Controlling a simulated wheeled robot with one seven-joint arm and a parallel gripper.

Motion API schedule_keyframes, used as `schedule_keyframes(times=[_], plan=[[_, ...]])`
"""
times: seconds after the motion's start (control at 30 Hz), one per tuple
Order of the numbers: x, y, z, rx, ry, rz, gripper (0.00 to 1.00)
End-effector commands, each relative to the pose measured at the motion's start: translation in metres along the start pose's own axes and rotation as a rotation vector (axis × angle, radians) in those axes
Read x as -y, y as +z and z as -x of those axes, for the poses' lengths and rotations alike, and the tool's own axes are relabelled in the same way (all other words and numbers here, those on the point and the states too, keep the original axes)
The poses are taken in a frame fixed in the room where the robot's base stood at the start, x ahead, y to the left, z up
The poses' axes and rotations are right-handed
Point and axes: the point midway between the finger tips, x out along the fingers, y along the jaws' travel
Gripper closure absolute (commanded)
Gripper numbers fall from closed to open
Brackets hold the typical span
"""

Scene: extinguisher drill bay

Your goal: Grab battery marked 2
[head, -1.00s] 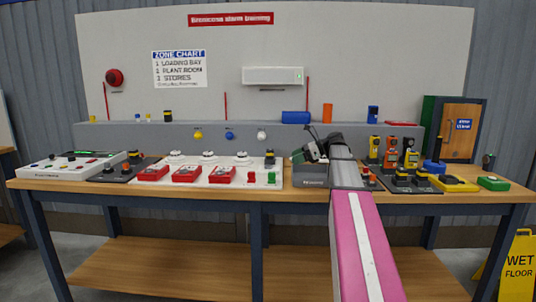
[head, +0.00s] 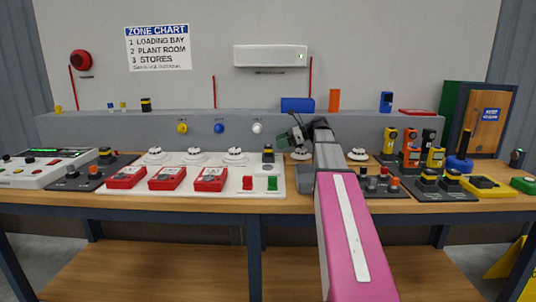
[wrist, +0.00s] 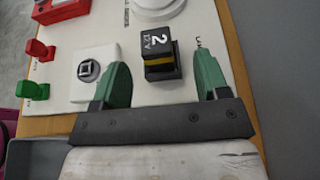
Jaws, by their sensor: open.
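The battery marked 2 is a black block with a yellow band and a white 2 on its top (wrist: 158,42). It stands upright on the white board, and in the head view it shows as a small dark block (head: 268,151) near the board's right end. My gripper (wrist: 161,66) is open and empty. Its green fingers lie left and right of the battery in the wrist view, with gaps on both sides. In the head view my gripper (head: 291,136) is just right of and above the battery. I cannot tell the exact height between them.
Red (head: 248,183) and green (head: 272,184) switches stand in front of the battery. A white round detector (head: 235,155) is to its left. A grey bin (head: 305,178) borders the board's right side.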

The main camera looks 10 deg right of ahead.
Motion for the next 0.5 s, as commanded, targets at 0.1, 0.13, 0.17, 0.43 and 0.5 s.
schedule_keyframes(times=[0.1, 0.13, 0.17, 0.43, 0.5], plan=[[-0.001, 0.000, -0.018, 0.000, 0.002, 0.000, 0.32], [-0.001, 0.000, -0.022, 0.000, 0.002, -0.001, 0.32], [-0.001, 0.000, -0.024, 0.000, 0.001, -0.001, 0.32], [-0.004, 0.000, -0.044, 0.000, 0.001, -0.001, 0.32], [-0.005, 0.001, -0.054, 0.000, 0.002, 0.000, 0.32]])
